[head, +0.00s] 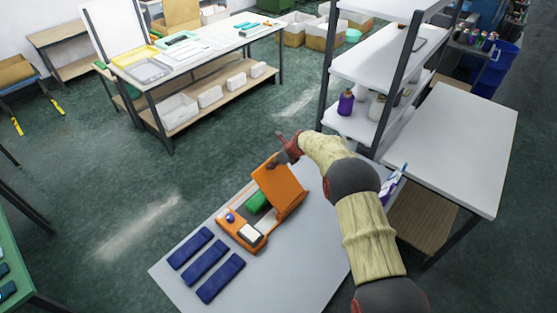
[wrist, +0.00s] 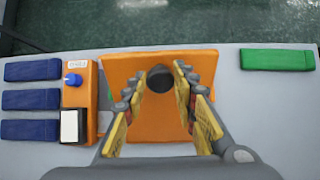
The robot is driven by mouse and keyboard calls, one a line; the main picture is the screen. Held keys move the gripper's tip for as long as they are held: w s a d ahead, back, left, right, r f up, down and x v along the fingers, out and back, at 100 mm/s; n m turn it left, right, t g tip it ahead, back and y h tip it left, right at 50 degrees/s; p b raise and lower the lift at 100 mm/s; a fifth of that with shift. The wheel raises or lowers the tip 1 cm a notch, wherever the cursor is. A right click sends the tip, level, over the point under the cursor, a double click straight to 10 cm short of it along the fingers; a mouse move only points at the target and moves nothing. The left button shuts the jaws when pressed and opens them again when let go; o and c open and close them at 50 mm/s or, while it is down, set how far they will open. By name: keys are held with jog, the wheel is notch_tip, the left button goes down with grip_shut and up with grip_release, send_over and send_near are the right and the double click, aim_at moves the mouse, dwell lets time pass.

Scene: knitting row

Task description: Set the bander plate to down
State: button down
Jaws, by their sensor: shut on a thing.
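The bander (head: 238,228) is an orange machine on the grey table, with a blue knob and a white-topped block at its near end. Its orange plate (head: 279,190) stands raised and tilted over the base in the head view. A green piece (head: 256,201) shows under it. In the wrist view the plate (wrist: 200,105) faces me, with a round black knob (wrist: 160,78) near its upper middle. My gripper (wrist: 159,76) is shut on the knob, one finger on each side. In the head view my gripper (head: 287,149) is at the plate's raised edge; the contact is small there.
Several dark blue bundles (head: 205,263) lie beside the bander on the table (head: 310,260). A green bundle (wrist: 277,59) lies on the other side in the wrist view. A shelf rack (head: 372,75) and a white-topped table (head: 450,150) stand close on the right.

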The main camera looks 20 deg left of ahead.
jog(key=w+a+r+b+x, duration=0.1)
jog(key=a+b+x, duration=0.1)
jog(key=b+x, duration=0.9)
jog(key=shift+w+a+f, duration=0.15)
jog(key=shift+a+f, duration=0.35)
jog(key=shift+a, duration=0.2)
jog(key=c, duration=2.6)
grip_release()
jog(key=shift+w+f, duration=0.2)
jog(key=o, duration=0.4)
jog(key=shift+s+a+r, duration=0.1)
jog(key=shift+s+a, duration=0.1)
jog(key=shift+s, duration=0.3)
jog(key=shift+c, duration=0.2)
jog(key=shift+o, duration=1.2)
jog(key=o, duration=0.6)
jog(key=shift+w+d, duration=0.2)
jog(key=shift+d, duration=0.1)
jog(key=v, duration=1.1)
jog(key=shift+s+d+r, duration=0.1)
jog(key=shift+s+d, duration=0.05)
jog(key=shift+d, duration=0.15)
